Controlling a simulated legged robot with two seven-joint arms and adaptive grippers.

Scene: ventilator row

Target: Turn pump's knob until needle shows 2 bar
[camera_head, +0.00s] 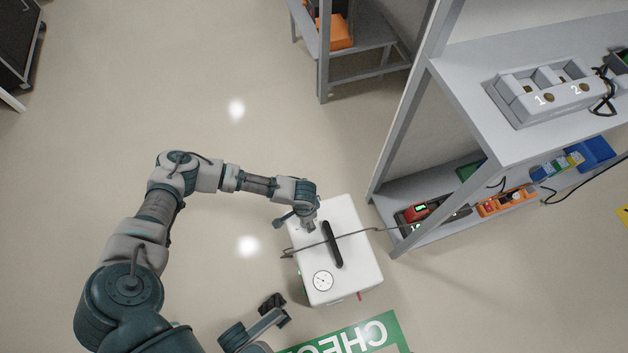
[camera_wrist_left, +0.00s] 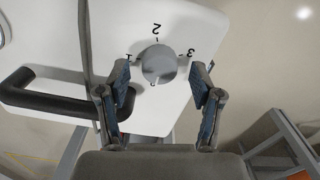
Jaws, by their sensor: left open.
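The pump is a white box (camera_head: 345,277) on the floor, with a black handle (camera_head: 332,244) and a round gauge (camera_head: 322,281) on top. The gauge's needle is too small to read. In the left wrist view the grey round knob (camera_wrist_left: 158,64) sits on the white top, with marks 1, 2 and 3 around it. My left gripper (camera_wrist_left: 160,72) is open, with one finger on each side of the knob; contact cannot be told. In the head view my left gripper (camera_head: 308,225) hides the knob. My right gripper (camera_head: 273,303) is beside the box, lower left; its jaws are unclear.
A thin dark cable (camera_head: 365,231) crosses over the box towards the grey shelf (camera_head: 465,85) at right. The shelf holds a 1–2 charger-like unit (camera_head: 545,92) and, below, tools. A green floor sign (camera_head: 345,340) lies in front. Floor at left is clear.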

